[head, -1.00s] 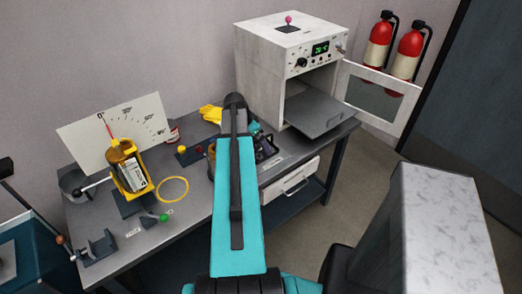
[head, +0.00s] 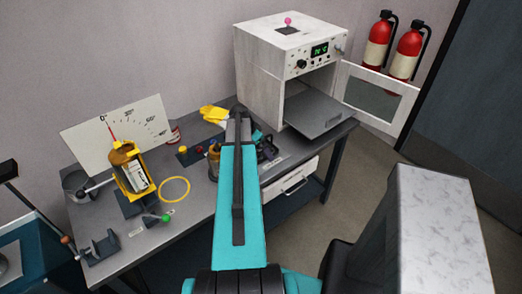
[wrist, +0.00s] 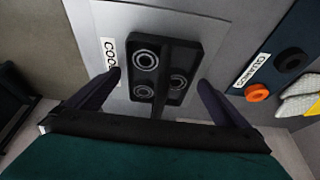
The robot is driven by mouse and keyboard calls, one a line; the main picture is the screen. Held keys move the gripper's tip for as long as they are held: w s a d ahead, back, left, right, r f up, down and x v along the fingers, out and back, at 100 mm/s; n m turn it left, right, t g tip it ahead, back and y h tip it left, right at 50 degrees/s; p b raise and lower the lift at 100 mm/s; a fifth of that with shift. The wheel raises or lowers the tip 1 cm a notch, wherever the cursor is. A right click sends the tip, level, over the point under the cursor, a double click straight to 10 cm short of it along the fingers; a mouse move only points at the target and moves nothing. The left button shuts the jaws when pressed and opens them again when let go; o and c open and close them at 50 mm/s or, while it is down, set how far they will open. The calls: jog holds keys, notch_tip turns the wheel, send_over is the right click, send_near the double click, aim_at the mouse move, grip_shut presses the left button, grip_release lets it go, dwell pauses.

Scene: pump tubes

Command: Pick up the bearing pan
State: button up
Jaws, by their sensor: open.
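The bearing pan (wrist: 151,76) is a dark rectangular tray with ring-shaped bearings in it, three of them showing, and a dark bar running across it. In the wrist view it lies on a light grey plate (wrist: 215,35) beside a label starting "COO". My gripper (wrist: 160,76) is open, with one dark finger left of the pan and one right of it. A gap shows between each finger and the pan, and nothing is held. In the head view my arm hides most of the gripper and the pan.
The oven (head: 275,70) stands at the right end of the workbench (head: 205,218), its door (head: 378,105) open and a grey shelf (head: 315,112) sticking out. Yellow gloves (head: 214,114), a yellow ring (head: 174,190) and an angle-scale board (head: 125,125) are on the bench to the left.

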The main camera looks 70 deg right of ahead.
dwell(0.3)
jog(key=c, duration=1.3)
jog(key=shift+c, duration=0.3)
jog(key=shift+r, duration=0.15)
jog(key=shift+r+b, duration=0.95)
jog(key=shift+r, duration=0.6)
jog(key=s+a+b, duration=0.1)
jog(key=s+a, duration=0.1)
jog(key=s, duration=0.1)
jog(key=s+a+r+b, duration=0.1)
jog(key=s+a, duration=0.2)
jog(key=s, duration=0.1)
jog(key=s+a+b, duration=0.1)
jog(key=s+a, duration=0.1)
jog(key=s, duration=0.1)
jog(key=shift+s+a+r+b, duration=0.15)
jog(key=shift+s+a+b, duration=0.05)
jog(key=shift+s+b, duration=0.2)
jog(key=shift+s+a+r, duration=0.1)
jog(key=shift+s+r, duration=0.05)
jog(key=shift+s, duration=0.05)
jog(key=shift+r+p, duration=0.1)
jog(key=shift+p, duration=0.65)
jog(key=shift+s+r+p, duration=0.1)
jog(key=shift+s+p, duration=0.2)
jog(key=shift+p, duration=0.8)
